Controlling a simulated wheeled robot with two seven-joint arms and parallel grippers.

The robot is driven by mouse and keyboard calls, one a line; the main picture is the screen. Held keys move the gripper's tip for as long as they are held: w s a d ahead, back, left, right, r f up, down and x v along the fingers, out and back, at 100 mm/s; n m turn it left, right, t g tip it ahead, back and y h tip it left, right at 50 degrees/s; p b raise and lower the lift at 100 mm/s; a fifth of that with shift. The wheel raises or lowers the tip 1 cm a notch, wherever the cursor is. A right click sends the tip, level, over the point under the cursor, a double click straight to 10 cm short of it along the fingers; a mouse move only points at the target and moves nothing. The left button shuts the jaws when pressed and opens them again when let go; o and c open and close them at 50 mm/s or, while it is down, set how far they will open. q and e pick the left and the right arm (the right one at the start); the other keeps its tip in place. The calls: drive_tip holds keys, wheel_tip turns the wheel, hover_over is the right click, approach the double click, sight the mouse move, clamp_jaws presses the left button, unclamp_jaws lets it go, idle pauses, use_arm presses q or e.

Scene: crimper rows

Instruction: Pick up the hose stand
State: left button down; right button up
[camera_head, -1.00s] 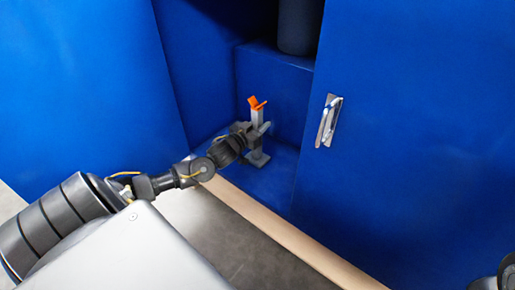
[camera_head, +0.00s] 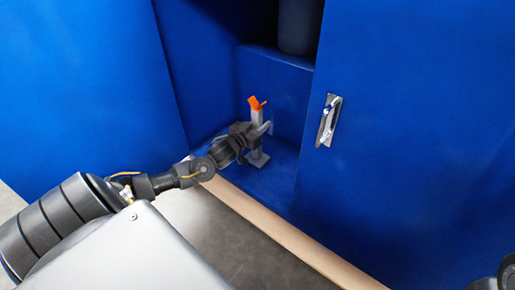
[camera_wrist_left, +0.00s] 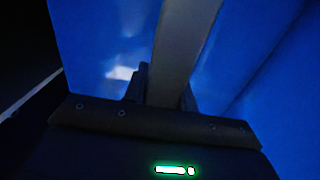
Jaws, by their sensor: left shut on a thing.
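The hose stand (camera_head: 257,116) is a grey upright post with an orange forked top (camera_head: 257,102) and a flat grey foot (camera_head: 257,158). It is upright inside the blue cabinet, close to the back step. My left gripper (camera_head: 250,131) is shut on the post, partway up. In the left wrist view the grey post (camera_wrist_left: 182,50) runs up between the two dark fingers (camera_wrist_left: 163,92). I cannot tell whether the foot touches the cabinet floor.
The blue cabinet has a right door (camera_head: 410,130) with a metal handle (camera_head: 328,120) and a blue panel (camera_head: 80,90) on the left. A dark cylinder (camera_head: 298,25) stands on the step behind. A tan sill (camera_head: 270,230) runs along the front.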

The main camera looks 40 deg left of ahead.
use_arm(q)
drive_tip(key=shift+r, duration=0.4)
drive_tip(key=shift+w+f, duration=0.1)
drive_tip(key=shift+f, duration=0.05)
